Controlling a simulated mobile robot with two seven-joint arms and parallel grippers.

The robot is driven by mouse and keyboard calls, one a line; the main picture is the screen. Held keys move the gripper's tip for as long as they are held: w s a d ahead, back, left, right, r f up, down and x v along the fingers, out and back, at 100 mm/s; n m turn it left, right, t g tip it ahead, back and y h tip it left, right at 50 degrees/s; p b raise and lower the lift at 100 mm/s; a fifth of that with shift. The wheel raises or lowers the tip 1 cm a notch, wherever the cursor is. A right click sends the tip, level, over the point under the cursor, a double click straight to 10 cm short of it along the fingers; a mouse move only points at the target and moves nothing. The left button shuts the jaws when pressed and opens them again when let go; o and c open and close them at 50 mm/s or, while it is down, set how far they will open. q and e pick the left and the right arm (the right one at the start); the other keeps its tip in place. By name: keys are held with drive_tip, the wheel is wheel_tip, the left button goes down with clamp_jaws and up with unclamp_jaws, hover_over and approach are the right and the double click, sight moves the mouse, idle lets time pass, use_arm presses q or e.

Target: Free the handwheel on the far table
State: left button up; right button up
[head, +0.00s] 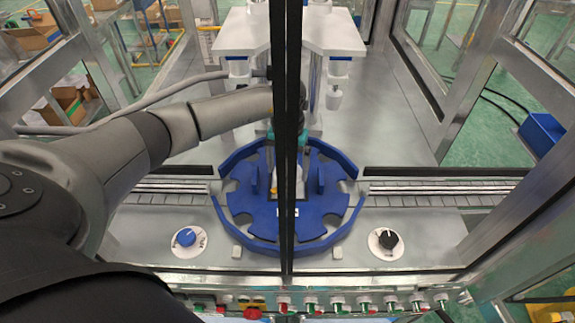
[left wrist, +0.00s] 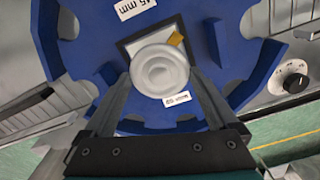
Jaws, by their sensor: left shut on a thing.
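A pale grey round knob, which looks like the handwheel (left wrist: 158,72), sits at the middle of a blue star wheel (head: 240,205) on the steel machine table. In the left wrist view the blue wheel (left wrist: 85,35) surrounds it, with a dark square frame and a small orange mark beside the knob. My left gripper (left wrist: 160,78) reaches down from above, its two fingers on either side of the knob and shut on it. In the head view a dark upright post hides most of this gripper and the knob. My right gripper is not in view.
The dark upright post (head: 287,240) stands in front of the wheel. A blue knob (head: 186,237) and a black knob (head: 388,239) flank the wheel on the near panel. White filling heads (head: 334,98) hang behind it. Conveyor tracks (head: 440,194) run to both sides.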

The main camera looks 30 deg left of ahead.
sight(288, 172)
use_arm(q)
drive_tip(key=shift+r+n, duration=0.15)
drive_tip(key=shift+n, duration=0.95)
drive_tip(key=shift+w, duration=0.1)
drive_tip(key=o, duration=1)
wheel_tip(288, 172, up, 15)
drive_tip(key=b, duration=0.1)
drive_tip(key=shift+r, duration=0.1)
